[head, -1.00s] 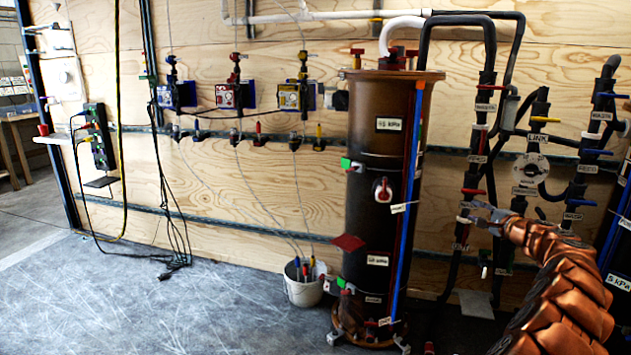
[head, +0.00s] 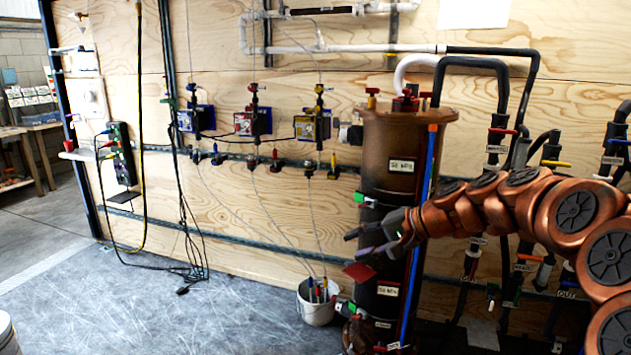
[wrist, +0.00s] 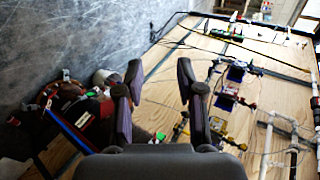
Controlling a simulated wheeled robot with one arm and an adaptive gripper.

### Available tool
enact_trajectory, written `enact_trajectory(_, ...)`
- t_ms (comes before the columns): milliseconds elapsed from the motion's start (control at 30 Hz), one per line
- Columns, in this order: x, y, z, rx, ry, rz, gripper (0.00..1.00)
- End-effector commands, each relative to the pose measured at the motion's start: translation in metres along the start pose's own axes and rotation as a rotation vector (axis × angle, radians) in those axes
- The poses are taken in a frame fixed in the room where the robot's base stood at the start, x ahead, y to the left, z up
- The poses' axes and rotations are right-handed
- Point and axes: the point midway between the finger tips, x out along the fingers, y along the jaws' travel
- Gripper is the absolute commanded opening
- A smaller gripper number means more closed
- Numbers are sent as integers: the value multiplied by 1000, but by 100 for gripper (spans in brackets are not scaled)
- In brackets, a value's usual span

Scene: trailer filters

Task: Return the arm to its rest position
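My gripper (head: 358,244) is at the end of my copper-coloured arm, which reaches in from the right edge of the head view. It points left, in front of the tall brown column (head: 388,150) in the picture. The wrist view shows its two dark fingers (wrist: 160,78) spread apart with nothing between them, so it is open and empty. The arm hides part of the column's middle and some of the valves and pipes on the right.
A white bucket (head: 316,308) with coloured-handled tools stands left of the column. Blue, red and yellow valve units (head: 252,122) hang on the plywood wall (head: 300,200). A black power strip (head: 122,152) with cables hangs at left. The grey floor (head: 230,320) at front left is mostly clear.

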Motion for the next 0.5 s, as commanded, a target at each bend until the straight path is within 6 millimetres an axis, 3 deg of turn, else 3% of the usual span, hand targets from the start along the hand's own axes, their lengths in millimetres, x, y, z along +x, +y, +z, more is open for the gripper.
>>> enact_trajectory(33, -7, -10, 23, -32, -28, 38, 38)
enact_trajectory(200, -20, -8, 94, -122, -117, 178, 38)
enact_trajectory(500, -66, 25, 198, -253, -236, 450, 38)
